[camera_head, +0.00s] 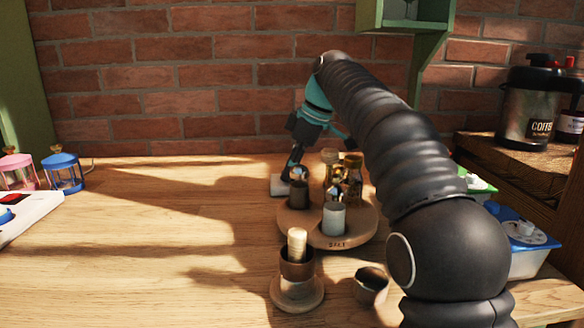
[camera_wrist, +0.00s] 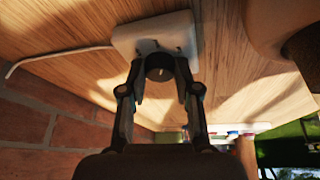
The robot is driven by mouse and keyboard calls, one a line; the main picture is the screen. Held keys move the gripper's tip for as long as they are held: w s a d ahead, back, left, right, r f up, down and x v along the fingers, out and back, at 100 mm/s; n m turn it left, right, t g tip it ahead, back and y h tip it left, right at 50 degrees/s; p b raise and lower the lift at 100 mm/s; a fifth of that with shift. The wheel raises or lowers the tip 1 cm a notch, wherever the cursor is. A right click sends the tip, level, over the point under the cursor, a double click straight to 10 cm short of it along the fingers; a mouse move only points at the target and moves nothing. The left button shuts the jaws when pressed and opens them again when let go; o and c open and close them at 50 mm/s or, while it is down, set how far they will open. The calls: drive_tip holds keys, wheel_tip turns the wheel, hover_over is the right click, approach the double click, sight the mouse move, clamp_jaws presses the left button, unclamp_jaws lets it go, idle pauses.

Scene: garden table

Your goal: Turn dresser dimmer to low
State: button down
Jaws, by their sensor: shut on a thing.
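The dimmer has a white square base (camera_wrist: 125,38) with a pale cord (camera_wrist: 50,57) running left in the wrist view. A round dark knob (camera_wrist: 158,62) with a small pale mark stands on the base. My gripper (camera_wrist: 159,74) has one finger on each side of the knob and is shut on it. In the head view the white base (camera_head: 277,186) shows low behind the round board. My gripper (camera_head: 294,168) reaches down there, and the knob is hidden. I cannot tell the dimmer's setting.
A round wooden board (camera_head: 296,232) with bottles (camera_head: 351,180) and cups (camera_head: 333,218) stands close in front. A wooden pot (camera_head: 296,265) and a small cup (camera_head: 371,286) are nearer. A brick wall (camera_head: 190,80) is behind. The table's left middle is clear.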

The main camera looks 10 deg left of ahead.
drive_tip(key=shift+a+n, duration=0.1)
drive_tip(key=shift+n, duration=0.4)
drive_tip(key=c, duration=0.8)
unclamp_jaws()
